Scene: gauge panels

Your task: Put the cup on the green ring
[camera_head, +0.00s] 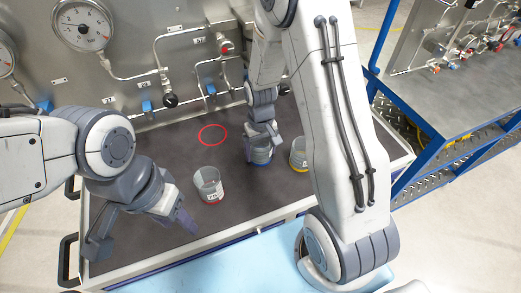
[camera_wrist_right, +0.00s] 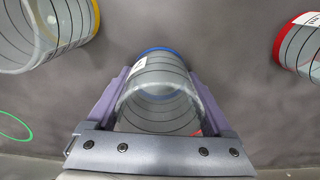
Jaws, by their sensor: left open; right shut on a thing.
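My right gripper (camera_head: 262,136) is shut on a clear cup with a blue rim (camera_head: 261,156), near the middle of the dark tabletop. In the right wrist view this cup (camera_wrist_right: 158,98) sits between the two fingers. Whether it touches the table is hard to tell. The green ring (camera_wrist_right: 14,126) shows in the right wrist view at the left edge, partly cut off, apart from the cup. It does not show in the head view. My left gripper (camera_head: 143,230) is open and empty over the table's front left.
A red-rimmed cup (camera_head: 208,186) stands front left of the held cup, and a yellow-rimmed cup (camera_head: 299,154) stands close to its right. A red ring (camera_head: 213,135) lies left, empty. The gauge panel (camera_head: 130,40) with pipes and valves borders the table's back.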

